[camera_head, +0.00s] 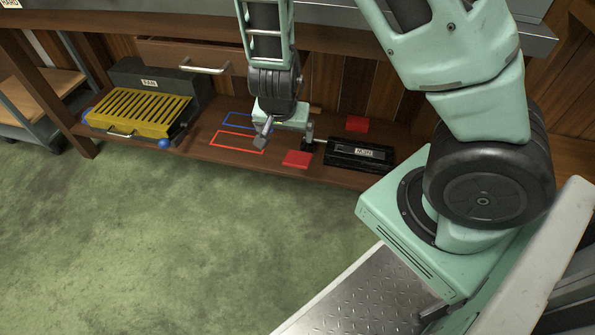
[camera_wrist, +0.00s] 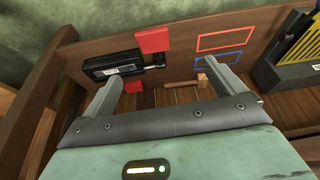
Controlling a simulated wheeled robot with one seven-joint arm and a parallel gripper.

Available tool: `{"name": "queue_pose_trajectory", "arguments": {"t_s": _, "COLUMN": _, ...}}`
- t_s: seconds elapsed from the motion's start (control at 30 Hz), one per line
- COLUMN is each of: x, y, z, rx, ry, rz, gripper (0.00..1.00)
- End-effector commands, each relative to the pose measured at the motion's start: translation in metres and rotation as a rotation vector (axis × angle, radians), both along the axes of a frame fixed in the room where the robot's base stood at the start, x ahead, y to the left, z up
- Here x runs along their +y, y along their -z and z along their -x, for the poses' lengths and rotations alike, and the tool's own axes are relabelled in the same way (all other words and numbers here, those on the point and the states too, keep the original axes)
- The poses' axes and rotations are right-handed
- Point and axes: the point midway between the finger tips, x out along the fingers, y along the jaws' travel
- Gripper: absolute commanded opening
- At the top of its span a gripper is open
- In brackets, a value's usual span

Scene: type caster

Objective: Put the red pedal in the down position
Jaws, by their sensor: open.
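The near red piece (camera_head: 297,158) is at the shelf's front edge; the far red piece (camera_head: 357,124) is behind the box. In the wrist view, one red piece (camera_wrist: 154,39) is above the box's rod and the other (camera_wrist: 134,87) is below, beside a finger. I cannot tell which is the pedal or its position. My gripper (camera_head: 286,131) is open and empty over the shelf, left of the box. Its fingers also show in the wrist view (camera_wrist: 166,78).
Red (camera_head: 238,142) and blue (camera_head: 240,119) outlines mark the shelf. A yellow-grated unit (camera_head: 140,110) stands to the left. A drawer with a handle (camera_head: 205,69) and the bench top are above the shelf. A small wooden piece (camera_wrist: 202,80) shows between the fingers. Green floor in front is clear.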

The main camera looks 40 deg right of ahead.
Motion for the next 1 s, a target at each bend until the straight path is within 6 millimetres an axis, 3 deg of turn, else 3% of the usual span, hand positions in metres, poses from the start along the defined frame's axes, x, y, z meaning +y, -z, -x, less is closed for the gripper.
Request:
{"name": "queue_pose_trajectory", "arguments": {"t_s": 0.03, "x": -0.008, "y": 0.014, "z": -0.001, "rx": -0.004, "ry": 0.024, "rz": 0.021, "gripper": 0.95}}
{"name": "queue_pose_trajectory", "arguments": {"t_s": 0.37, "x": -0.026, "y": 0.042, "z": -0.006, "rx": -0.013, "ry": 0.062, "rz": 0.049, "gripper": 0.95}}
{"name": "queue_pose_trajectory", "arguments": {"t_s": 1.0, "x": -0.061, "y": 0.151, "z": -0.033, "rx": -0.012, "ry": 0.061, "rz": 0.047, "gripper": 0.95}}
